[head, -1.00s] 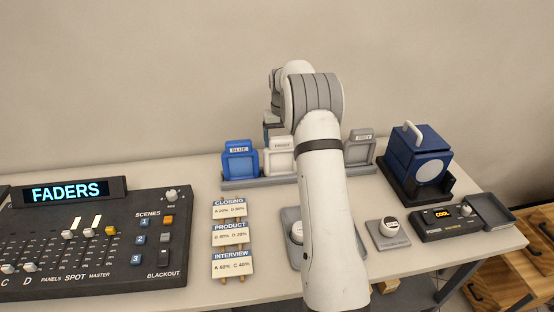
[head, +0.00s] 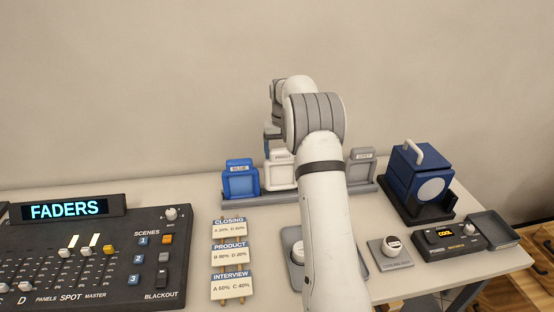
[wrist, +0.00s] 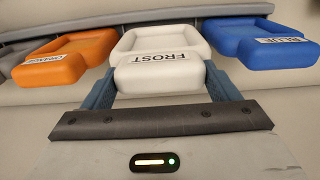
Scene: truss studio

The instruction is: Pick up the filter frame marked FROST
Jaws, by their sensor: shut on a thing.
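The white filter frame marked FROST (wrist: 160,68) is in the middle of the wrist view, between the blue fingers of my gripper (wrist: 160,76). The gripper is shut on it, one finger at each side. In the head view the FROST frame (head: 281,174) is upright at the rack (head: 232,203), partly behind my arm. It seems slightly higher than the blue frame beside it; whether its bottom is clear of the rack is hard to tell. My gripper also shows in part in the head view (head: 272,136).
A blue frame (head: 240,182) and a grey frame (head: 361,172) stand in the rack. An orange frame (wrist: 68,60) neighbours FROST in the wrist view, hidden in the head view. A mixing desk (head: 120,270) is left; a blue lamp (head: 418,178) stands right.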

